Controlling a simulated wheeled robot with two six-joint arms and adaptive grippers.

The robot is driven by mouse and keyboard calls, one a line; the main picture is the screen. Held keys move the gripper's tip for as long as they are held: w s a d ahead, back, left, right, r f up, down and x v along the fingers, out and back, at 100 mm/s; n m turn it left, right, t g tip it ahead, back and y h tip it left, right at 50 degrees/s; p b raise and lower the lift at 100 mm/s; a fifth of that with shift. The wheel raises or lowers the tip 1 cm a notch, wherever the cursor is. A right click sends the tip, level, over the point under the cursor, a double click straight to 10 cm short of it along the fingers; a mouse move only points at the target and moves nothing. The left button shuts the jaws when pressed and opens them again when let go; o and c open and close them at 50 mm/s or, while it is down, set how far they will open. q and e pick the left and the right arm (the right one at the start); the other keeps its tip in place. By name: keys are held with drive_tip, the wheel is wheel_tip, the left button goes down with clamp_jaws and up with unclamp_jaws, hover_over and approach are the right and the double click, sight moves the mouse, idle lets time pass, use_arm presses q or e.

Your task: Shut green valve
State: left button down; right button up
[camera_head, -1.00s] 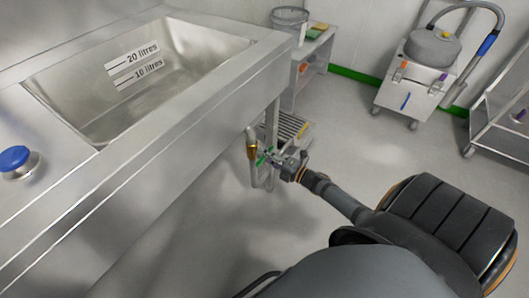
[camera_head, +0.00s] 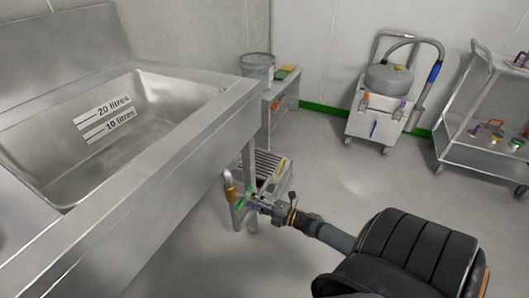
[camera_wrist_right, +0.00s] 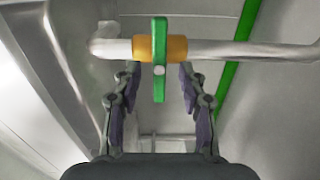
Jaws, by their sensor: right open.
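The green valve handle (camera_wrist_right: 160,60) stands upright in the right wrist view, across a brass valve body (camera_wrist_right: 145,48) on a horizontal metal pipe (camera_wrist_right: 215,50). In the head view the green handle (camera_head: 240,203) is small, beside the brass valve body (camera_head: 231,194) under the sink's edge. My right gripper (camera_head: 257,200) is at the valve, coming from the right. In the right wrist view my right gripper (camera_wrist_right: 158,72) is open, with its fingers apart on either side of the handle's lower part. My left gripper is not in view.
The steel sink (camera_head: 175,155) with litre marks fills the left. A low bench (camera_head: 285,95) with a bucket (camera_head: 257,68) stands at the back. A wheeled vacuum (camera_head: 385,110) and a trolley (camera_head: 485,160) stand right, with open floor between.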

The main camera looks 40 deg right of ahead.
drive_tip(key=v, duration=0.8)
drive_tip(key=shift+s, duration=0.2)
drive_tip(key=shift+d, duration=0.1)
